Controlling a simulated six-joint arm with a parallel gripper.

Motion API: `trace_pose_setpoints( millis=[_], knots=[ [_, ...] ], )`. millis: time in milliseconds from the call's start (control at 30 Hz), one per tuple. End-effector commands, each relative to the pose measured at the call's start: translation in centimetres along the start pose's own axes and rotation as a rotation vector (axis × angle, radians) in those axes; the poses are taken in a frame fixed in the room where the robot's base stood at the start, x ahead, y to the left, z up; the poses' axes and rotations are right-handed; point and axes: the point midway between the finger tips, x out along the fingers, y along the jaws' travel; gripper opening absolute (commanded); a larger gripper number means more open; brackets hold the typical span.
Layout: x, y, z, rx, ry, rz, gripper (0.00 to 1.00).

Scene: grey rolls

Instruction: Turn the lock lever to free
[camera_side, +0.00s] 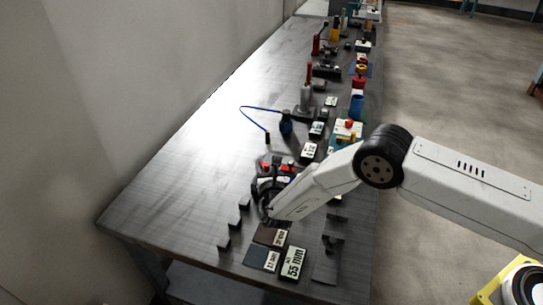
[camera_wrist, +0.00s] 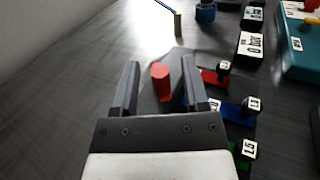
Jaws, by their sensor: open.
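In the wrist view a red upright knob (camera_wrist: 160,82) stands between the two fingers of my gripper (camera_wrist: 160,64). The fingers are open, one on each side of it; I cannot tell whether either touches it. It looks like the lock lever's handle, but its base is hidden behind my gripper. Just right of the fingers are a red bar (camera_wrist: 208,76), a blue bar (camera_wrist: 231,110) and a green bar (camera_wrist: 240,158), each with a small white numbered tag. In the side view my gripper (camera_side: 266,203) is low over the near part of the bench, partly hidden by my arm.
The grey bench (camera_side: 190,165) is clear on its left. Dark stepped blocks (camera_side: 234,216) and labelled plates, including a 55 mm one (camera_side: 293,263), lie near my gripper. A blue cup (camera_side: 286,126) and several other fixtures stand farther along the bench.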

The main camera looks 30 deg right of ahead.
Motion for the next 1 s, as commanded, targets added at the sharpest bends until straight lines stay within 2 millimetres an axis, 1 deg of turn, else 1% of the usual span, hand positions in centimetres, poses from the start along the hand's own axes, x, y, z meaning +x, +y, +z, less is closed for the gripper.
trace_pose_setpoints(
  millis=[200, 467, 567, 600, 633, 667, 1000],
  knots=[
    [0.84, -0.02, 0.03, -0.001, 0.000, 0.000, 0.57],
    [0.88, -0.02, 0.03, -0.001, 0.000, 0.000, 0.57],
    [0.87, -0.02, 0.03, 0.000, 0.000, 0.000, 0.29],
    [0.87, -0.02, 0.03, 0.000, 0.000, 0.000, 0.16],
    [0.87, -0.02, 0.03, 0.000, 0.000, 0.000, 0.07],
    [0.86, -0.02, 0.03, 0.000, 0.000, 0.000, 0.00],
    [0.93, -0.18, 0.03, -0.001, -0.001, 0.021, 0.00]
  ],
)
